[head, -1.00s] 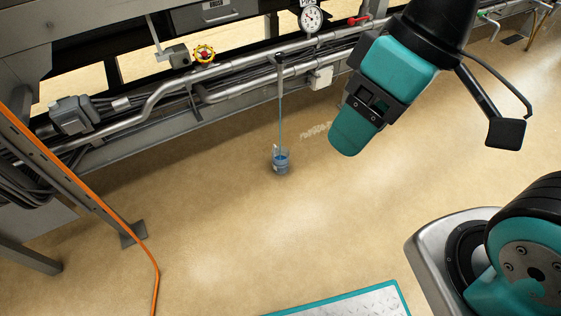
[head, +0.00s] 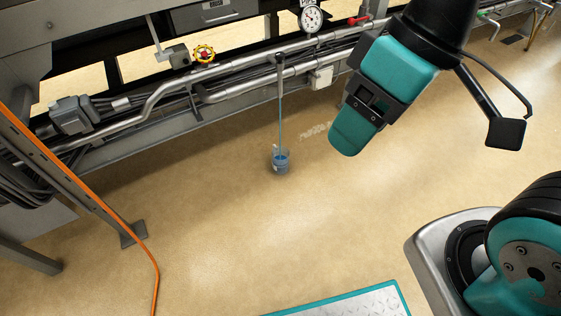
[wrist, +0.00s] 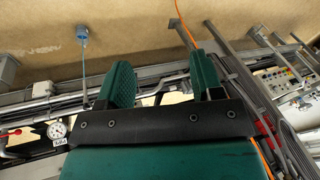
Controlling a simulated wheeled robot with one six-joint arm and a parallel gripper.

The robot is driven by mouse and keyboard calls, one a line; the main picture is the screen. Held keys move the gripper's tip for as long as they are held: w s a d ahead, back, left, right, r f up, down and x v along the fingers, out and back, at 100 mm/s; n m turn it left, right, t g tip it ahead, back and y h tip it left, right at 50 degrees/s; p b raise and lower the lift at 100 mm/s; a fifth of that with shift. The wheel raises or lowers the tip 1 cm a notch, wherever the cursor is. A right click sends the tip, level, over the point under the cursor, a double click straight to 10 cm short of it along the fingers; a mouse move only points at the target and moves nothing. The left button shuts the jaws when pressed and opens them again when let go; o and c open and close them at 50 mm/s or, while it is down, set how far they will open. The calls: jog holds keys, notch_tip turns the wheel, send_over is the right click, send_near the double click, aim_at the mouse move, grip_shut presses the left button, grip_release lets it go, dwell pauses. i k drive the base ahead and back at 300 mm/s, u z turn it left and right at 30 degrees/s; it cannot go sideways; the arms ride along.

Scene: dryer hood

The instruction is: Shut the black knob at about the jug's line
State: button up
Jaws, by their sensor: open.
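A small clear jug (head: 281,163) with blue liquid stands on the floor below the pipe run. A thin blue stream (head: 281,115) falls into it from a pipe outlet above. A small dark fitting (head: 280,58) sits on the pipe straight above the jug; it is too small to tell whether it is the black knob or how it is turned. My gripper (head: 352,132) hangs to the right of the stream, apart from it. In the wrist view, its two green fingers (wrist: 162,80) are spread with nothing between them, and the jug (wrist: 82,33) shows at upper left.
A dial gauge (head: 311,18) and a red lever (head: 358,19) are to the right. An orange cable (head: 150,255) runs down a grey post at left.

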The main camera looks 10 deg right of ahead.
aim_at(279, 56)
jog(key=u, duration=0.1)
jog(key=i, duration=0.4)
jog(key=u, duration=0.95)
